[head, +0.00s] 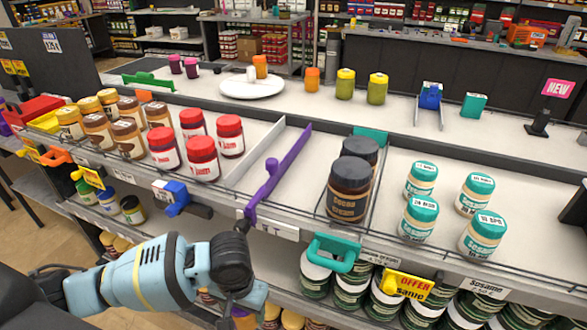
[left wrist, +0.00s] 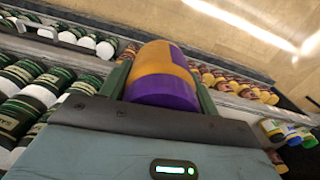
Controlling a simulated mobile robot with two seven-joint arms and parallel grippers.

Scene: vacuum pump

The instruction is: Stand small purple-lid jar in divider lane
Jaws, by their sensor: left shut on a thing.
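My left gripper (left wrist: 160,85) is shut on a small jar with an orange body and a purple lid (left wrist: 162,93), seen close up between the fingers in the left wrist view. In the head view my left arm reaches in from the lower left. The gripper (head: 240,305) is low in front of the shelf edge, and the jar is mostly hidden there. Above it, a purple divider (head: 275,175) runs back along a lane with bare white floor (head: 262,145), between the red-lid jars and the dark-lid jars. My right gripper is not seen.
Red-lid jars (head: 202,158) stand left of the bare lane, dark-lid jars (head: 350,188) to its right, and teal-lid jars (head: 419,218) farther right. A blue clip (head: 176,196) and a teal handle (head: 336,252) stick out at the front edge. Filled shelves lie below.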

